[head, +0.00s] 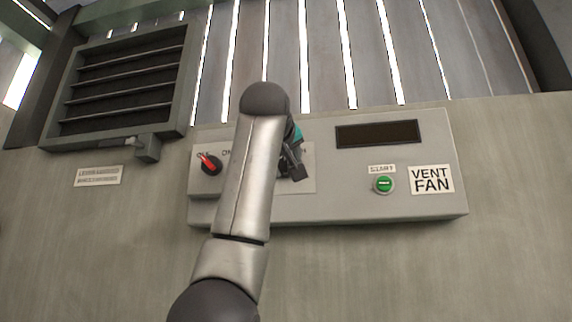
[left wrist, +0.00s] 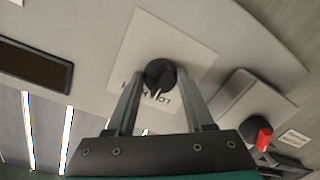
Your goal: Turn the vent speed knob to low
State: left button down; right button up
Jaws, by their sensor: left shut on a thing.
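The black vent speed knob (left wrist: 160,73) sits on a white label plate (left wrist: 150,35) in the left wrist view. My left gripper (left wrist: 160,80) has its two fingers on either side of the knob, shut on it. Printed words on the plate show upside down between the fingers and are partly covered, so the knob's setting is hard to read. In the head view my left gripper (head: 292,168) is at the panel's plate (head: 308,180), and my arm and gripper hide most of the knob. My right gripper is not in view.
The grey control panel (head: 345,205) also bears a red-handled switch (head: 210,163) on the left, a dark display (head: 377,134), a green start button (head: 383,185) and a VENT FAN sign (head: 431,180). A louvred vent (head: 125,85) is at upper left.

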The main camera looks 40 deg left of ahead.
pick_arm(q)
jog(key=n, duration=0.5)
jog(key=shift+r+n+h, duration=0.1)
jog(key=shift+n+h, duration=0.2)
jog(key=shift+n, duration=0.3)
jog(key=shift+c, duration=1.4)
grip_release()
jog(key=shift+s, duration=0.1)
jog(key=shift+s+d, duration=0.25)
jog(key=shift+s, duration=0.05)
jog(key=b+v, duration=0.5)
jog(key=v, duration=0.9)
